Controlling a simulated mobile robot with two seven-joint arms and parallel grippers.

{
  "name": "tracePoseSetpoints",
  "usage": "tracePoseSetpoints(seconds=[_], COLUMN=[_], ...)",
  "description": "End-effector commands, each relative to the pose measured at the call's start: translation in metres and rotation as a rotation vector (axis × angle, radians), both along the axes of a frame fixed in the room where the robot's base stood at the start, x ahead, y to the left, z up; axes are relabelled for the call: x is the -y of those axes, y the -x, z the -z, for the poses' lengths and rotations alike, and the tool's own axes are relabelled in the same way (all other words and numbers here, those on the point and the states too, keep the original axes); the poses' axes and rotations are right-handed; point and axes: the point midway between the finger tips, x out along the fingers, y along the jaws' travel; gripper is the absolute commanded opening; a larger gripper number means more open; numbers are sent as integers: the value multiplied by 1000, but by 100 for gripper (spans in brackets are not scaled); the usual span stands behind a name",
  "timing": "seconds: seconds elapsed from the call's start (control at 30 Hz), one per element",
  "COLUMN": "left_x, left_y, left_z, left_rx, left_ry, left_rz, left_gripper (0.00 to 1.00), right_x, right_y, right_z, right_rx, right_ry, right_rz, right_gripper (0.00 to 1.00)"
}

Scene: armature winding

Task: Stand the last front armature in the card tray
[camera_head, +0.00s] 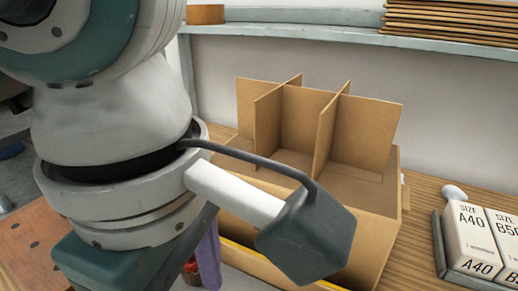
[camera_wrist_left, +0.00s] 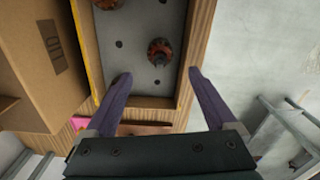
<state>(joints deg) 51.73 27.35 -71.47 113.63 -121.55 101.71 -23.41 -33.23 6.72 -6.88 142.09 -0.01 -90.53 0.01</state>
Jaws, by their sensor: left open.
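The card tray (camera_head: 378,220) is a brown cardboard box with upright dividers on the wooden bench in the head view. The floors I can see in its rear compartments look bare; its front left part is hidden by my arm. In the left wrist view a dark copper-red armature (camera_wrist_left: 160,52) stands on a grey plate with holes (camera_wrist_left: 140,28). A second armature (camera_wrist_left: 107,4) is cut by the top edge. My left gripper (camera_wrist_left: 158,77) is open and empty, its purple fingers spread either side of the nearer armature but short of it. My right gripper is not in view.
A cardboard wall (camera_wrist_left: 30,60) stands left of the plate in the left wrist view. A grey holder (camera_head: 440,255) with white boxes marked A40 and B50 (camera_head: 468,240) is at right in the head view. A shelf (camera_head: 350,37) runs behind, carrying stacked brown sheets (camera_head: 450,20).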

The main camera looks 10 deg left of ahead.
Motion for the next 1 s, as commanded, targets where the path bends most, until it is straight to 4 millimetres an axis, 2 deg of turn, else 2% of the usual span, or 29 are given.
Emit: tracePoseSetpoints(seconds=[0.07, 0.17, 0.47, 0.57, 0.8, 1.0], left_x=[0, 0, 0, 1, 1, 0], left_y=[0, 0, 0, -1, -1, -1], left_z=[0, 0, -3, -15, -65, -92], left_rx=[0, 1, 1, 4, 7, 3], left_ry=[0, 0, 0, 3, 3, 1], left_rz=[0, 0, 0, 1, 2, 0], left_gripper=[90, 100, 100, 100, 100, 100], right_x=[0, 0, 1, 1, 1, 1], right_y=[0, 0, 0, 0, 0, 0], right_z=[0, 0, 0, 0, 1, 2], right_rx=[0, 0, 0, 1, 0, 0], right_ry=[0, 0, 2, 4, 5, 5], right_rz=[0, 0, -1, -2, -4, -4], right_gripper=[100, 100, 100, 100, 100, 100])
